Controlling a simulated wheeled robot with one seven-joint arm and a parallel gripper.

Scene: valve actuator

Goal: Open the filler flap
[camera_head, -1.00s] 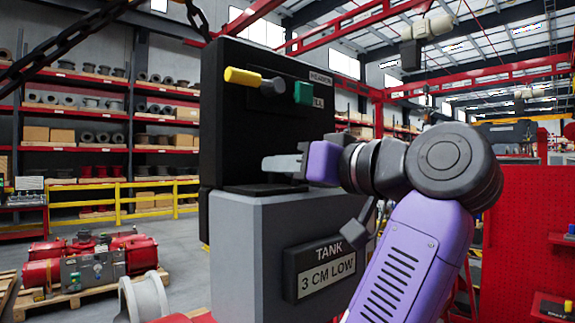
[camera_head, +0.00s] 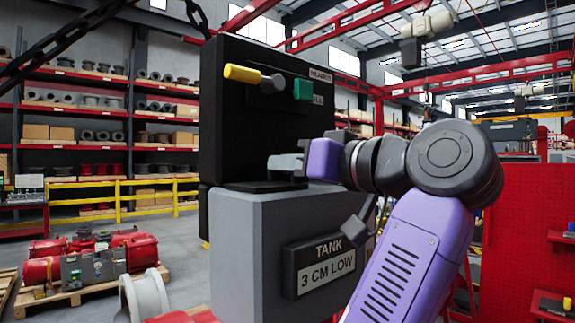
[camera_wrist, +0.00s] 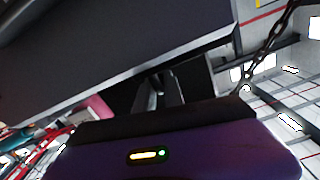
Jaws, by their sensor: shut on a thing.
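The grey tank (camera_head: 240,235) with the "TANK 3 CM LOW" plate (camera_head: 325,270) stands in the middle of the head view. The filler flap (camera_head: 255,187) is a thin black slab, lying roughly flat on the tank's top. My gripper (camera_head: 283,163) reaches in from the right, just above the flap and in front of the black panel. Its grey fingers also show in the wrist view (camera_wrist: 163,90). They are shut on a part of the flap. The gripped part is dark, and the fingers mostly hide it.
The black panel (camera_head: 225,120) rises behind the tank, with a yellow-ended lever (camera_head: 243,75) and a green block (camera_head: 303,90) above my gripper. A chain (camera_head: 70,45) hangs at upper left. Red machinery (camera_head: 95,262) stands on a pallet at lower left.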

